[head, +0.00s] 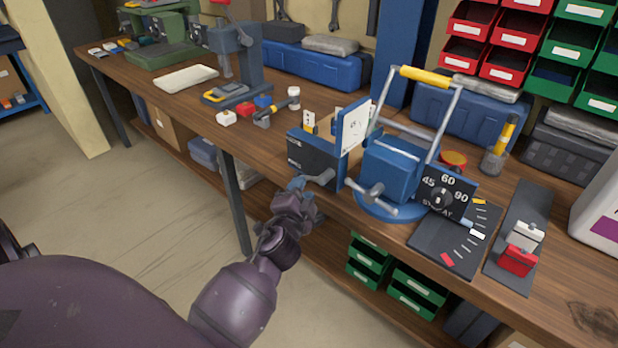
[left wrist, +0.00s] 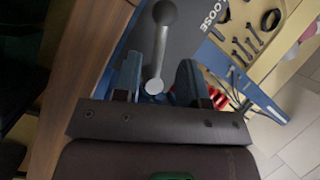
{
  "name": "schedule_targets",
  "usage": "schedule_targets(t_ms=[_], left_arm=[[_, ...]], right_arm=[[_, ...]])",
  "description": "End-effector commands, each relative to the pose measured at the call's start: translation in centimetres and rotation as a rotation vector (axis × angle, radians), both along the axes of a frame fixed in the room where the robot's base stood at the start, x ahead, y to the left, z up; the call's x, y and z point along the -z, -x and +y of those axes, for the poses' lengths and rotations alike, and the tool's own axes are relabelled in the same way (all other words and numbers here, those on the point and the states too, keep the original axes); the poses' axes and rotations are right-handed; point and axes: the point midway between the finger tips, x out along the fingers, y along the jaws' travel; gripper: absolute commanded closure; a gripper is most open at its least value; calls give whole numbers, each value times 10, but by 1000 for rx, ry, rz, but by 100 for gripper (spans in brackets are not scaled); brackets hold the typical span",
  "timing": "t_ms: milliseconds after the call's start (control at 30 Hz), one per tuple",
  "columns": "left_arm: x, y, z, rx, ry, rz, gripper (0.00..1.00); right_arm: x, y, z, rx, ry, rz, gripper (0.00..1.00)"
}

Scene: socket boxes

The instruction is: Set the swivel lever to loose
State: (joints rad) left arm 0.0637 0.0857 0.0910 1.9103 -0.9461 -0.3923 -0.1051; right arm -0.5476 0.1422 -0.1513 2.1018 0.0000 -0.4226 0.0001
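A grey lever with a round knob (left wrist: 164,13) shows in the left wrist view, in front of a dark panel (left wrist: 197,30) lettered LOOSE. In the head view the lever (head: 324,178) is on the low front of a dark block (head: 308,154) at the bench edge. My left gripper (head: 298,184) is at the lever's left end. In the left wrist view its two blue fingers (left wrist: 158,82) are open on either side of the lever, with visible gaps. Contact is not visible. The lever's exact setting is unclear. My right gripper is not in view.
A blue vise-like machine (head: 390,168) with a yellow-grip handle and a 45-60-90 dial plate (head: 445,194) stands right of the block. A dark scale plate (head: 440,246) and a red-and-white block (head: 518,260) lie further right. Green bins (head: 368,262) are below the bench.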

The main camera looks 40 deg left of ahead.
Motion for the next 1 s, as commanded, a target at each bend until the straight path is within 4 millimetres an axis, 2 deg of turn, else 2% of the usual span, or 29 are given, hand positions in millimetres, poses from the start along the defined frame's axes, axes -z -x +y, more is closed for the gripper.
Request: schedule_targets(t_ms=[100,300,733,767,1000], left_arm=[[0,-19,7,1,-2,-1,61],[1,-40,15,0,1,0,61],[0,-48,19,0,1,0,61],[0,-48,19,0,1,0,63],[1,-48,19,0,1,0,100]], right_arm=[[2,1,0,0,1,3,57],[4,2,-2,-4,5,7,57],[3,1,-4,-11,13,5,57],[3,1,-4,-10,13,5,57],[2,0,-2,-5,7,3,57]])
